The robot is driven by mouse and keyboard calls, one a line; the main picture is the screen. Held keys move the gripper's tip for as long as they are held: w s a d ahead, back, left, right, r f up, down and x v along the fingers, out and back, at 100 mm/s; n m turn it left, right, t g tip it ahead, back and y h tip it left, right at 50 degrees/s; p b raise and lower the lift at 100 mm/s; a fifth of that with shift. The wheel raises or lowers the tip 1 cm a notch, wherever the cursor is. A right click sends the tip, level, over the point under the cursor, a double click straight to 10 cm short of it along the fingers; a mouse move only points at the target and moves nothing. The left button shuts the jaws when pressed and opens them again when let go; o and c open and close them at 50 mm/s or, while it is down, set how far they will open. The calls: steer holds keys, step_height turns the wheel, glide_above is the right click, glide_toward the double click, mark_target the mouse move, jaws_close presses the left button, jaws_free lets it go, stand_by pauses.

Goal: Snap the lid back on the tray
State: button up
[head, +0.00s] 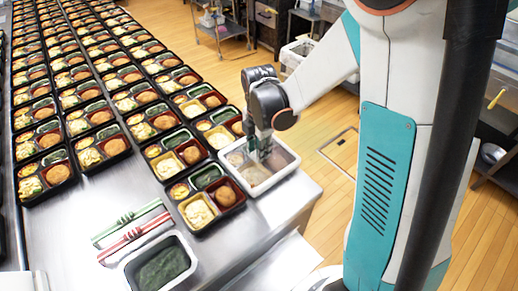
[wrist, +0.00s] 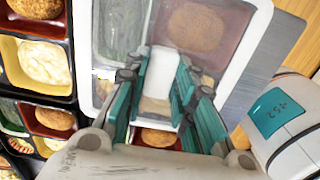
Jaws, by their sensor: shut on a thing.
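The lid (wrist: 243,75) looks like a hazy see-through panel with a white rim in the wrist view. A green compartment and a red one holding a croquette (wrist: 198,26) show blurred through it. My gripper (wrist: 160,92) is shut on a pale upright piece at the lid's middle. In the head view my gripper (head: 262,152) points down over the white-rimmed shape (head: 288,163) at the counter's right edge. The tray beneath is mostly hidden by the lid and fingers. I cannot tell whether the lid touches the tray.
Rows of filled black bento trays (head: 186,205) cover the counter, close on the left. The counter ends just right of the lid, with wooden floor (head: 312,165) beyond.

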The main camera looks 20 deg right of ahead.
stand_by(0.3)
steer(key=o, duration=1.6)
steer(key=shift+r+p, duration=2.85)
steer(key=shift+r, duration=1.15)
